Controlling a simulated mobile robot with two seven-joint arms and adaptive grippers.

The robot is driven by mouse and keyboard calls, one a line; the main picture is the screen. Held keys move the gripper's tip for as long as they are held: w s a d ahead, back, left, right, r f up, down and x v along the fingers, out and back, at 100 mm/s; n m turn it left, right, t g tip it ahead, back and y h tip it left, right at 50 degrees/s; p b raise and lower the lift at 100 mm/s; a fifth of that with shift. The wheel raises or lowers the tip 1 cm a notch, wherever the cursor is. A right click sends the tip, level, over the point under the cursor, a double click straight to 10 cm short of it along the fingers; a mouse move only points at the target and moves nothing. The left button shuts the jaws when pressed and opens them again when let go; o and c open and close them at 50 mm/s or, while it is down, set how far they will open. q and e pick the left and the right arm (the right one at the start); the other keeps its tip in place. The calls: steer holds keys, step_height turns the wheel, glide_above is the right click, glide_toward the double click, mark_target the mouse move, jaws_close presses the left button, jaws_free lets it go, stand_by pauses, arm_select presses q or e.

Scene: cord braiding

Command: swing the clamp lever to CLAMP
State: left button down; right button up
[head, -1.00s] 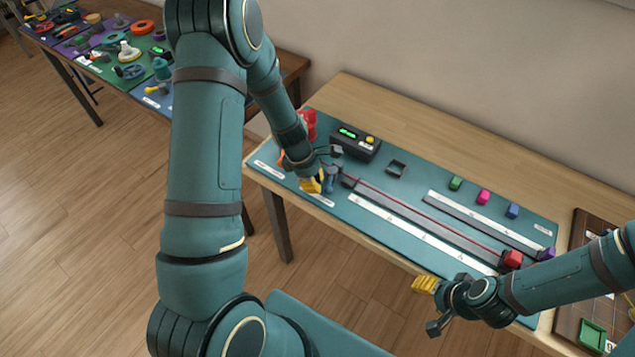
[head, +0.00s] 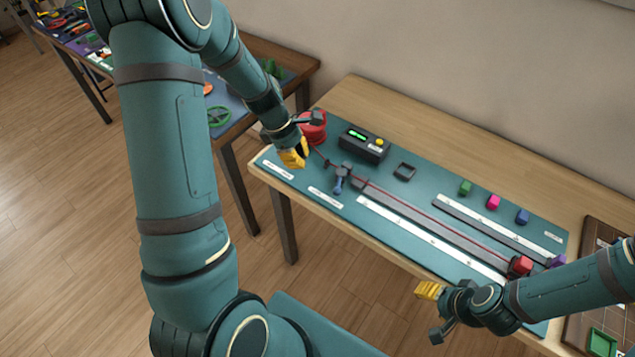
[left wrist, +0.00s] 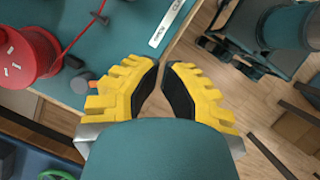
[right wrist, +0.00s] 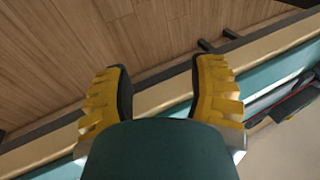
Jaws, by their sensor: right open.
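The clamp (head: 343,168) is a dark grey block at the left end of the long rail on the teal mat. Its blue lever (head: 339,184) points toward the mat's front edge. My left gripper (head: 296,158) is left of the lever, clear of it, in front of the red spool (head: 313,127). In the left wrist view its yellow fingers (left wrist: 163,67) have tips almost together, with a narrow gap and nothing seen between them. My right gripper (right wrist: 159,75) is open and empty, out in front of the table's front edge.
A red cord (head: 425,214) runs along the rail to a red block (head: 521,265) at the right. A dark box with a green display (head: 363,143) stands behind the clamp. White labels (head: 325,197) lie along the front edge. Small coloured blocks (head: 493,201) stand at the back.

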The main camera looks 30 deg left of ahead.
mark_target(313, 191)
arm_select(q)
steer(key=shift+h, duration=0.5)
steer(key=b+x, duration=0.2)
steer(key=x, duration=0.1)
steer(key=a+b+x, duration=0.1)
steer(key=b+x, duration=0.1)
steer(key=x, duration=0.2)
steer(key=a+f+b+x, duration=0.1)
steer(key=b+x, duration=0.2)
steer(key=x, duration=0.1)
steer(key=shift+s+a+f, duration=0.1)
steer(key=shift+a, duration=0.1)
steer(key=shift+w+d+r, duration=0.15)
steer(key=shift+w+d, duration=0.05)
steer(key=shift+d, duration=0.4)
steer(key=shift+w+d+r, duration=0.15)
steer(key=shift+w+d, duration=0.1)
steer(key=shift+d, duration=0.35)
steer(key=shift+w+d+r, duration=0.15)
steer(key=shift+w+d, duration=0.05)
steer(key=shift+d, duration=0.45)
arm_select(e)
step_height(313, 191, down, 9)
steer(key=shift+s+a, duration=0.15)
steer(key=shift+s, duration=0.2)
